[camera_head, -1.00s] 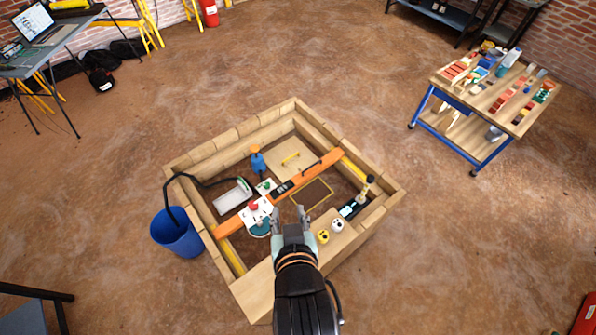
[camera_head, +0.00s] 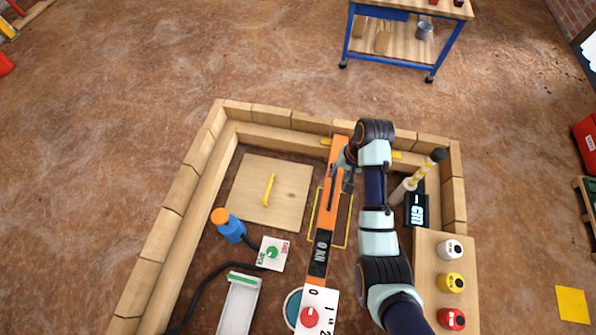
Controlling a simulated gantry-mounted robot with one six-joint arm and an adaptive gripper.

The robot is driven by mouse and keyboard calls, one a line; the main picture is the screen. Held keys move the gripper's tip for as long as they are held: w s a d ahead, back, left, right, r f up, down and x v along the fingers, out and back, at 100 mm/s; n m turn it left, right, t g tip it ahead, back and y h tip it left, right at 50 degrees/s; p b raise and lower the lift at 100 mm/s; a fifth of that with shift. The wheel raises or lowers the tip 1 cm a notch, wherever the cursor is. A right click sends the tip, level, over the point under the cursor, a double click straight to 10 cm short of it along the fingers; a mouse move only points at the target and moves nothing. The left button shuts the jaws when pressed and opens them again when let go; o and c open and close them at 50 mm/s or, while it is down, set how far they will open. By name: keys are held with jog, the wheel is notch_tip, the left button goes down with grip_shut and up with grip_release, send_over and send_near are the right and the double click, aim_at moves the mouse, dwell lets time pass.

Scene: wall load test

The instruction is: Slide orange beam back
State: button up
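The orange beam (camera_head: 336,158) lies across the wooden frame in the head view, running from the frame's far wall toward the near side. A black bar handle (camera_head: 331,187) is on its upper part, and a dark display reading "0 kN" (camera_head: 320,250) is lower down. My gripper (camera_head: 342,177) is at the beam's far part, close beside the handle. Its fingers are small and partly hidden by my arm, so I cannot tell whether they are open or shut, or touch the handle. A yellow outlined rectangle (camera_head: 346,229) lies partly under the beam.
The wooden frame (camera_head: 185,190) surrounds the work area. Inside are a wooden panel with yellow handle (camera_head: 290,190), blue bottle-shaped item (camera_head: 232,231), white tray (camera_head: 239,305), and black "-GIII" device (camera_head: 417,210). Several round knobs (camera_head: 451,283) sit on a right-hand board. A workbench (camera_head: 408,40) stands beyond.

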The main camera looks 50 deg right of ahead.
aim_at(334, 186)
jog(key=b+x, duration=0.1)
jog(key=x, duration=0.1)
jog(key=s+b+x, duration=0.1)
jog(key=x, duration=0.1)
jog(key=b+x, duration=0.1)
jog(key=x, duration=0.2)
jog(key=shift+s+f, duration=0.2)
jog(key=shift+s, duration=0.05)
jog(key=shift+w+f, duration=0.15)
jog(key=shift+f, duration=0.15)
grip_shut()
